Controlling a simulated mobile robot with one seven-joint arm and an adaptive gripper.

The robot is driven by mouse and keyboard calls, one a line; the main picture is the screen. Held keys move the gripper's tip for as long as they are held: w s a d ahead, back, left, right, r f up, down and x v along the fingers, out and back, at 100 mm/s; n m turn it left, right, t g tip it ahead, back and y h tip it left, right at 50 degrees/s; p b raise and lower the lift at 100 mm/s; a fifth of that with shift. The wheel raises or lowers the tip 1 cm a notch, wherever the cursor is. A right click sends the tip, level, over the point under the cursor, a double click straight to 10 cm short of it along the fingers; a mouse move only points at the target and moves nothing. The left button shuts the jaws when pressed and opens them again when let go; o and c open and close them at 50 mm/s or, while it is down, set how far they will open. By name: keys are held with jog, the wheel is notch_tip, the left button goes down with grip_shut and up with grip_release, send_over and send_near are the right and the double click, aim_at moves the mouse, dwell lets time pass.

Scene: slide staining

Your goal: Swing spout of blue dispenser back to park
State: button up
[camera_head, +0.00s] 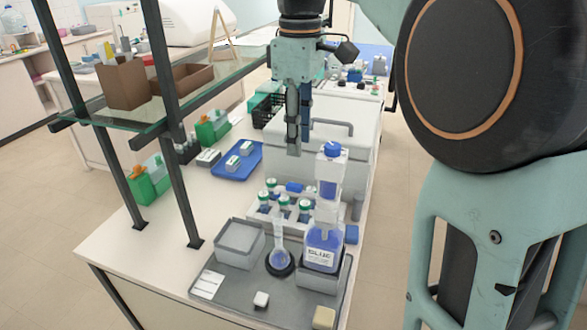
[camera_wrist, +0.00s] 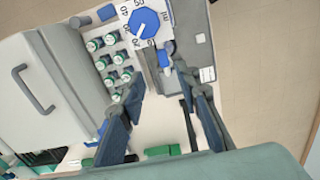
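The blue dispenser is a bottle labelled BLUE (camera_head: 322,252) with a clear graduated barrel and blue cap (camera_head: 332,149), standing upright on a grey tray (camera_head: 245,291). In the wrist view its round blue top (camera_wrist: 143,24) shows beside number marks. I cannot clearly make out the spout; a small blue part (camera_wrist: 164,58) beside the top may belong to it. My gripper (camera_head: 294,150) points down, above and behind the dispenser. In the wrist view its fingers (camera_wrist: 158,82) are apart with nothing held between them.
A rack of green-capped bottles (camera_head: 285,207) stands behind the dispenser, before a large white box (camera_head: 340,125) with a grey handle. A glass shelf (camera_head: 150,110) on dark posts rises at left.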

aim_at(298, 185)
notch_tip(298, 185, down, 11)
jog(key=shift+s+r+b, duration=0.1)
jog(key=shift+b, duration=0.2)
jog(key=shift+c, duration=0.5)
grip_shut()
